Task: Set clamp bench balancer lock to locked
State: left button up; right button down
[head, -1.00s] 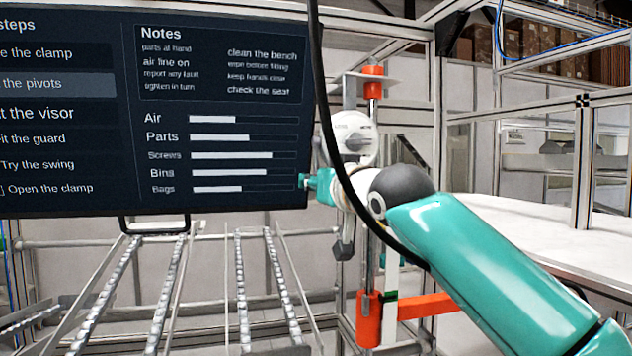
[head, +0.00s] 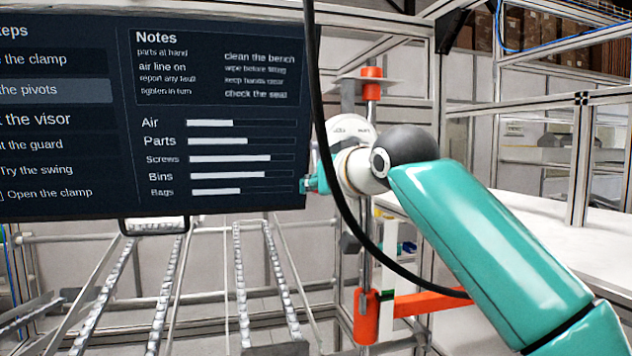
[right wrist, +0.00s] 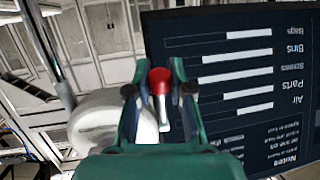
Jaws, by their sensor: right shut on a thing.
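The clamp bench balancer has a round white housing (head: 349,126) with small dark lettering, too blurred to read. In the head view my right wrist covers most of its face and hides its pointer. The housing also shows in the right wrist view (right wrist: 95,122), left of the fingers. A red knob (right wrist: 160,80) on a pale stem, apparently the balancer's lock lever, sits between the teal fingers of my right gripper (right wrist: 160,92), which is shut on it. In the head view only a teal bit of this gripper shows past the wrist. My left gripper is out of view.
A dark screen (head: 60,110) stands at the left, close behind my right gripper. A black cable (head: 335,175) hangs in front of my wrist. A red-orange clamp (head: 367,318) is below, and roller rails (head: 165,290) lie lower left. A white table (head: 545,235) is at right.

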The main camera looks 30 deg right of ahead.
jog(key=shift+r, duration=0.15)
jog(key=c, duration=1)
grip_release()
jog(key=v, duration=1.2)
